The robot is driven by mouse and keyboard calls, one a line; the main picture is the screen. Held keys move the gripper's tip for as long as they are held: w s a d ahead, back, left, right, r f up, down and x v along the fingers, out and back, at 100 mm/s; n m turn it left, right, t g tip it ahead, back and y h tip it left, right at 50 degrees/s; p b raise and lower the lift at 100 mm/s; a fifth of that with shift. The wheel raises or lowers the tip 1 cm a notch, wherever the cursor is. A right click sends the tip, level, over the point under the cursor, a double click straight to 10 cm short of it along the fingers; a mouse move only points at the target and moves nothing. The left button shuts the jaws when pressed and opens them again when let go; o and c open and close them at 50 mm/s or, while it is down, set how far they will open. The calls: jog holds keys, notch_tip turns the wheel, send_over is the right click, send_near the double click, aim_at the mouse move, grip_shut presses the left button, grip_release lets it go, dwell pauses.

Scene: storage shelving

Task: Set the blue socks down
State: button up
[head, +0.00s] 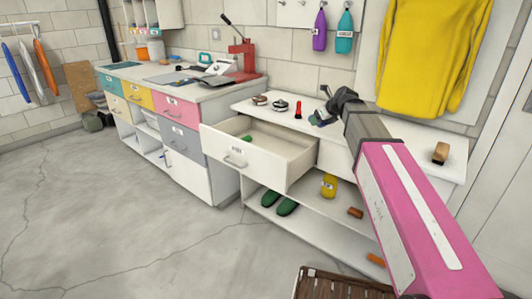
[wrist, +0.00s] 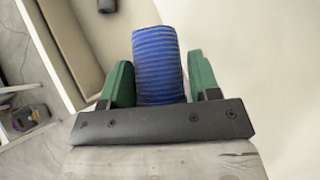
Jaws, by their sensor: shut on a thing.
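The blue socks (wrist: 158,62) are a ribbed blue roll, upright in the wrist view between the two green fingers of my gripper (wrist: 160,80). My gripper is shut on them. In the head view my gripper (head: 329,107) is over the white counter top (head: 385,133), at its back middle. The socks show there only as a small bluish shape (head: 320,118), partly hidden by the gripper. I cannot tell whether they touch the counter.
An open drawer (head: 235,159) with a small green item sticks out below the counter. Brushes and a red item (head: 298,109) stand left of my gripper; a brown brush (head: 441,152) lies at the right.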

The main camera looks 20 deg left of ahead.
jog(key=a+f+n+g+y, duration=0.15)
jog(key=a+f, duration=0.25)
jog(key=a, duration=0.5)
jog(key=a+f+n+g, duration=0.15)
jog(key=a+f, duration=0.25)
jog(key=a, duration=0.6)
jog(key=shift+n+t, duration=0.3)
jog(key=shift+t, duration=0.1)
notch_tip(320, 180, down, 11)
jog(key=shift+w+r, duration=0.15)
jog(key=shift+r, duration=0.05)
jog(key=shift+f, duration=0.1)
jog(key=o, duration=1)
jog(key=v, duration=1.2)
jog(key=shift+d, duration=0.1)
